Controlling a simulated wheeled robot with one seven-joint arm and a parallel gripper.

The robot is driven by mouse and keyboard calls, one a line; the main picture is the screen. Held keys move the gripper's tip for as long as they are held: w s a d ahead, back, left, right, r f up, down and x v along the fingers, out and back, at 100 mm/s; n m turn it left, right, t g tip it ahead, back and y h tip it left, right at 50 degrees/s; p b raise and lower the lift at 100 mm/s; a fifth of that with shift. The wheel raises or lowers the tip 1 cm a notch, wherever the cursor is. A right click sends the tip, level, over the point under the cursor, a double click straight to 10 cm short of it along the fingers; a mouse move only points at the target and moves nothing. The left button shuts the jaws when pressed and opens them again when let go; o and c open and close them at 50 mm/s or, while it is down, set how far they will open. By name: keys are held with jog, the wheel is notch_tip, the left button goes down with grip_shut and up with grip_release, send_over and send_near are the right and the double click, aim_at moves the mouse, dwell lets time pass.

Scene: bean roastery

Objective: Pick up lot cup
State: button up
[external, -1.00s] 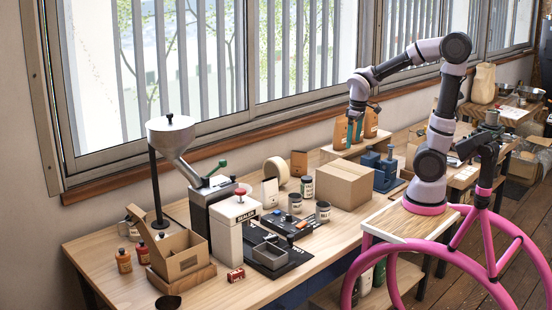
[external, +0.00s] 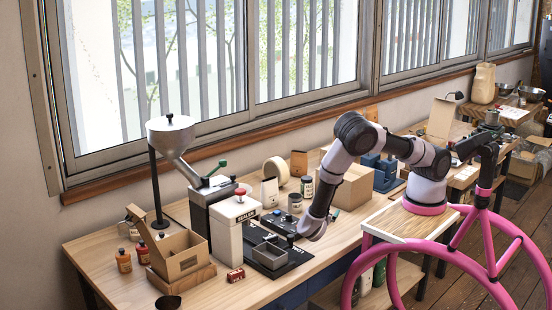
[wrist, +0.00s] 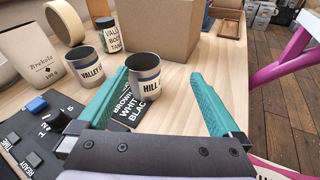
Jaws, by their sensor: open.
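Two small grey metal cups with printed labels stand upright on the wooden bench. One, its label starting "HILL" (wrist: 143,76), stands just ahead of my gripper (wrist: 161,86), nearly in line with the gap between the green fingers; the left finger partly overlaps it. The other cup, labelled "VALLEY" (wrist: 92,68), stands to its left, outside the fingers, and shows in the external view too (external: 295,203). My gripper is open and empty. In the external view, my arm hides the HILL cup, and the fingers are not clear.
A cardboard box (wrist: 160,30) stands close behind the cups. A lidded can (wrist: 107,35), a paper pouch (wrist: 33,55) and a tape roll (wrist: 65,22) are nearby. A dark button panel (wrist: 38,135) lies at left, and a dark printed card (wrist: 127,112) lies between the fingers.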

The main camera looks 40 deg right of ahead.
jog(key=f+n+t, duration=0.1)
jog(key=a+f+n+t, duration=0.2)
jog(key=t, duration=0.1)
jog(key=shift+s+a+f+n, duration=0.1)
jog(key=shift+s+f+n, duration=0.1)
jog(key=shift+s+n, duration=0.2)
jog(key=shift+w+f+t, duration=0.1)
jog(key=shift+w+t, duration=0.05)
jog(key=shift+t, duration=0.15)
jog(key=x, duration=1)
jog(key=shift+w+d, duration=0.15)
jog(key=shift+d, duration=0.05)
jog(key=c, duration=1.4)
